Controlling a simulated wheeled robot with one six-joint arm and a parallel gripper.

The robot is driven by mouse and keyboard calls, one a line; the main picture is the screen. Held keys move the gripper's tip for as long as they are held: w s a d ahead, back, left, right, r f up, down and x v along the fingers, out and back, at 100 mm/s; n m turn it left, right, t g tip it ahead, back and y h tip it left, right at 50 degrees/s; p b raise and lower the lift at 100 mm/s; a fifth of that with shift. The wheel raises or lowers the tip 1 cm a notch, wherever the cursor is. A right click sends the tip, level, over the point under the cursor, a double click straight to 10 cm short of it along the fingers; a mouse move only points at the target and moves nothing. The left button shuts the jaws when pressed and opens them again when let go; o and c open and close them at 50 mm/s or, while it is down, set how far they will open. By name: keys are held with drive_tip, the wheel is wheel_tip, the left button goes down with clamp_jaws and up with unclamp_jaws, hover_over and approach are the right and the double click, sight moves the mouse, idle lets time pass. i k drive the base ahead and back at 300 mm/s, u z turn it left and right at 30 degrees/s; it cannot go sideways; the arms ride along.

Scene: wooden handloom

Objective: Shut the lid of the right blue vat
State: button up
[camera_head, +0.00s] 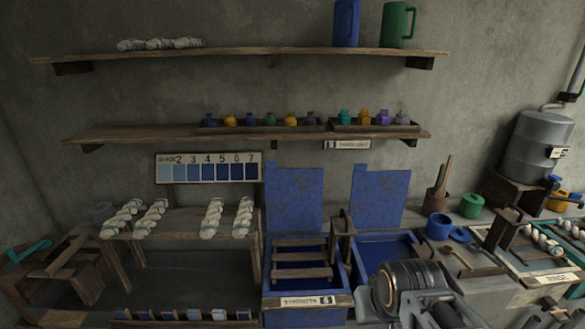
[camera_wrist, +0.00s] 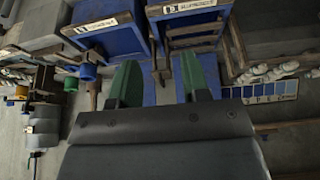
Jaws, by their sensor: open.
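The right blue vat (camera_head: 388,245) stands open, with its blue lid (camera_head: 380,197) raised upright against the back wall. The wrist view is upside down, and there the right vat (camera_wrist: 112,42) is at the upper left. Part of its lid (camera_wrist: 149,92) shows behind my fingers. My gripper (camera_wrist: 160,72) is open, with green fingers apart and nothing seen between them. My arm hides the front of the right vat in the head view, where the fingertips do not show. I cannot tell whether a finger touches the lid.
The left blue vat (camera_head: 305,304) is also open, with a wooden rack inside and its lid (camera_head: 295,199) upright. A wooden post (camera_head: 342,238) stands between the vats. A brown pot with sticks (camera_head: 436,200) and blue cup (camera_head: 439,227) stand right. Shelves (camera_head: 245,133) run above.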

sight(378, 199)
drive_tip(key=u, duration=0.3)
drive_tip(key=i, duration=1)
